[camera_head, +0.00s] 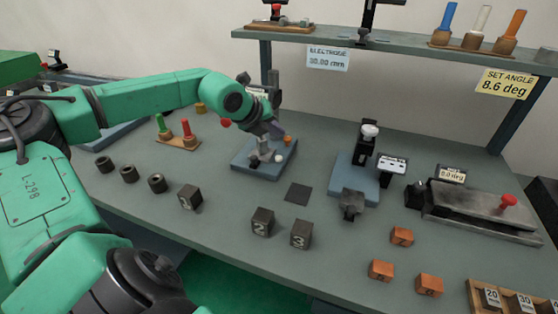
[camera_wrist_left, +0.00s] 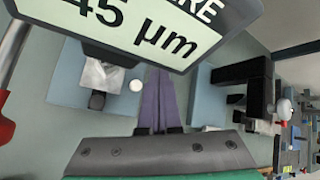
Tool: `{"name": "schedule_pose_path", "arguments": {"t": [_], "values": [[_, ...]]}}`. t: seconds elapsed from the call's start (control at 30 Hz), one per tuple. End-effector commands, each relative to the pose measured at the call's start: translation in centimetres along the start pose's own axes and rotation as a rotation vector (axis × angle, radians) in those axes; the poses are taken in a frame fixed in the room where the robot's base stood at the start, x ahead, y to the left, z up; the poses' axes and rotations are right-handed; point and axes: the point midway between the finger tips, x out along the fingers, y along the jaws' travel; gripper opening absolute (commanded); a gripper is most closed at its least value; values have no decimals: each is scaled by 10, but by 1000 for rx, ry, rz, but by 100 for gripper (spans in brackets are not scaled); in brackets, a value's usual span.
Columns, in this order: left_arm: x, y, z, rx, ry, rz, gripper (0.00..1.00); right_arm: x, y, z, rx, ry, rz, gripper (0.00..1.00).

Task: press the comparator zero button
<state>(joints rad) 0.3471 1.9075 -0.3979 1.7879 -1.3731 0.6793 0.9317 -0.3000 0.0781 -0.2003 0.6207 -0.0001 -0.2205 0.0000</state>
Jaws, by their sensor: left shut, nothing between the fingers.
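The comparator stands on a blue base (camera_head: 250,168) in the middle of the bench, partly hidden by my left arm. A small white round button (camera_head: 279,158) shows on its base; it also shows in the left wrist view (camera_wrist_left: 135,86), beside a metal block (camera_wrist_left: 104,74). My left gripper (camera_head: 275,132) is over the comparator, shut and empty. In the left wrist view its purple fingers (camera_wrist_left: 158,98) lie just right of the white button. I cannot tell their height over it. The comparator display (camera_wrist_left: 150,25) reads 45 µm, with its top text cut off. My right gripper is not in view.
A second blue-based stand (camera_head: 352,180) is to the right, with an angle fixture (camera_head: 480,210) beyond it. Numbered dark blocks (camera_head: 262,222) and orange blocks (camera_head: 381,270) sit in front. A peg rack (camera_head: 178,141) stands left. A shelf (camera_head: 400,42) spans the back.

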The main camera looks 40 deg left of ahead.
Motion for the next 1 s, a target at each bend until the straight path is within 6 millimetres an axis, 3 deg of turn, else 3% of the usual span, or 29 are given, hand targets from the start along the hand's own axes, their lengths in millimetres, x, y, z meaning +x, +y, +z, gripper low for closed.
{"name": "schedule_pose_path", "arguments": {"t": [0.23,0.4,1.0], "values": [[32,23,-23,-1,1,0,0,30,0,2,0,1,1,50],[41,30,-30,-1,-1,0,0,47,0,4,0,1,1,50],[40,29,-29,-1,-1,0,0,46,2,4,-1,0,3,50]]}}
